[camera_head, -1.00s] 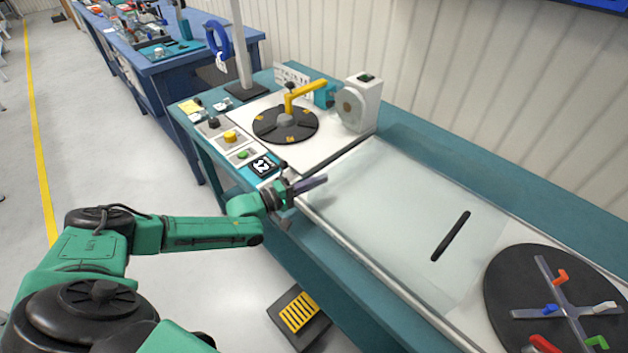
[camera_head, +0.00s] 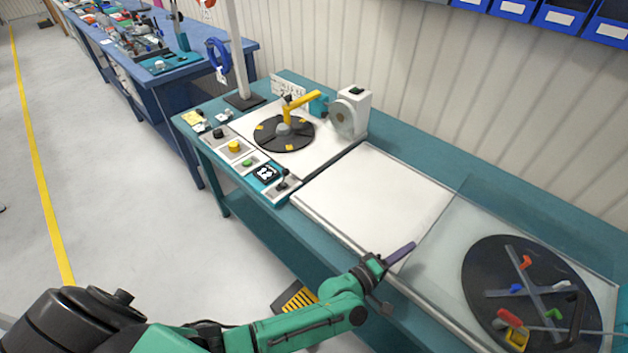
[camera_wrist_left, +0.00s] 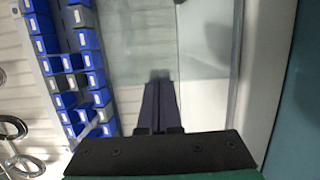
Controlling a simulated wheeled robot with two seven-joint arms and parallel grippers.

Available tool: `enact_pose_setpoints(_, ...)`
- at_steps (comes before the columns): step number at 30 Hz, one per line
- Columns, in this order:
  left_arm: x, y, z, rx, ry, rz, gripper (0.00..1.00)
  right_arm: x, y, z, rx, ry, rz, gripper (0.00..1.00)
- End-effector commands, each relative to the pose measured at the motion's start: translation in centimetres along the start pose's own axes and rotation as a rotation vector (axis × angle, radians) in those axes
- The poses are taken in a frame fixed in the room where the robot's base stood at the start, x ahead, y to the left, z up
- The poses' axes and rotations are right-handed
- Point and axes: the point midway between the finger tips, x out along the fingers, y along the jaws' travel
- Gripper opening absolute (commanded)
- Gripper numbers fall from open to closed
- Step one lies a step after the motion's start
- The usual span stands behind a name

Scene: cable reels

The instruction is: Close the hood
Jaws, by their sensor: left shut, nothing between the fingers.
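The hood (camera_head: 447,236) is a clear sliding panel lying over the right part of the bench, above a dark disc (camera_head: 482,262) with coloured pegs. Its dark bar handle (camera_head: 577,322) shows at the lower right. My left gripper (camera_head: 412,245) is shut and empty, with its purple fingers pointing right at the hood's left edge. Whether they touch it I cannot tell. In the left wrist view the shut fingers (camera_wrist_left: 160,78) point at a pale see-through panel (camera_wrist_left: 150,40). My right gripper is not in view.
The white middle surface (camera_head: 375,195) is uncovered. Left of it stand a black turntable (camera_head: 270,145) with a yellow arm, a white reel unit (camera_head: 352,108) and a button panel (camera_head: 234,147). A post (camera_head: 236,50) rises behind. Blue bins (camera_head: 560,14) hang on the wall.

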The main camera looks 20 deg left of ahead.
Motion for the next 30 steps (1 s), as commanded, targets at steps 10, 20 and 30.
enact_pose_setpoints(10,1.7,0.0,6.8,-0.002,-0.001,0.001,0.00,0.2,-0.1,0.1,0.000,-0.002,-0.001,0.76)
enact_pose_setpoints(20,2.0,0.0,8.1,-0.001,-0.003,0.001,0.00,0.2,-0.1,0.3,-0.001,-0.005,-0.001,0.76)
enact_pose_setpoints(30,2.0,0.0,8.2,-0.001,-0.005,0.001,0.00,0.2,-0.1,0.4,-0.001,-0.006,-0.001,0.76)
